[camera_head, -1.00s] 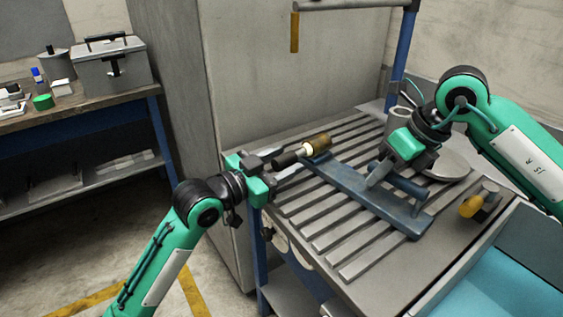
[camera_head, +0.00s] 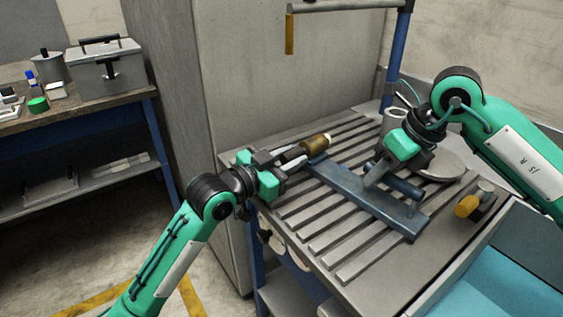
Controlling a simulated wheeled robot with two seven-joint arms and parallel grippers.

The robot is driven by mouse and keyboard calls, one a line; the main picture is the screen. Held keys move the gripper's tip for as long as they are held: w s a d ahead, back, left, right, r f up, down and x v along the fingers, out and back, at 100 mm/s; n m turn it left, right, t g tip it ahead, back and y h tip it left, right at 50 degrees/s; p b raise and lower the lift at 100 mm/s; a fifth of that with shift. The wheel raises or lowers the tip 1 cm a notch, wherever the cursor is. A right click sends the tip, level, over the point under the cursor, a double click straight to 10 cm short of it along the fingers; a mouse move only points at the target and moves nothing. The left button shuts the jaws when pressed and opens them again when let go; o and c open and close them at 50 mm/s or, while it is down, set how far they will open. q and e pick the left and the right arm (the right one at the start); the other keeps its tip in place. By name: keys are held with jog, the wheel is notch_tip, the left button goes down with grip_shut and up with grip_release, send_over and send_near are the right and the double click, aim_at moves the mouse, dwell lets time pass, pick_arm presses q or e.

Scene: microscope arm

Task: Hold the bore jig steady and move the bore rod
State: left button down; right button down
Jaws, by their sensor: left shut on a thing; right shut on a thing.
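The bore jig (camera_head: 345,189) is a long blue-grey bar lying aslant on the slatted table, with a raised cylindrical part (camera_head: 405,187) near its right end. My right gripper (camera_head: 376,174) is shut on the jig from above. A brass-brown cylinder (camera_head: 315,144) stands at the jig's far left end. The bore rod (camera_head: 291,153), dark where it shows, lies in line with this cylinder. My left gripper (camera_head: 289,160) is shut on the rod from the left, close to the cylinder. Its fingers hide much of the rod, and I cannot tell how deep the rod sits in the cylinder.
The slatted metal table (camera_head: 340,240) is clear in front of the jig. A round grey plate (camera_head: 447,166) and a grey cup (camera_head: 395,120) stand behind my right gripper. A yellow-ended part (camera_head: 467,206) is at the right edge, beside a blue bin (camera_head: 500,275).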

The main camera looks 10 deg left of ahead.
pick_arm(q)
jog(key=c, duration=1.1)
grip_release()
pick_arm(e)
jog(key=shift+s+r, duration=0.1)
pick_arm(q)
jog(key=shift+s+a, duration=0.1)
jog(key=v, duration=1.1)
jog(key=shift+s+a, duration=0.25)
jog(key=shift+s, duration=0.05)
pick_arm(e)
jog(key=c, duration=1.2)
grip_release()
jog(key=shift+o, duration=0.2)
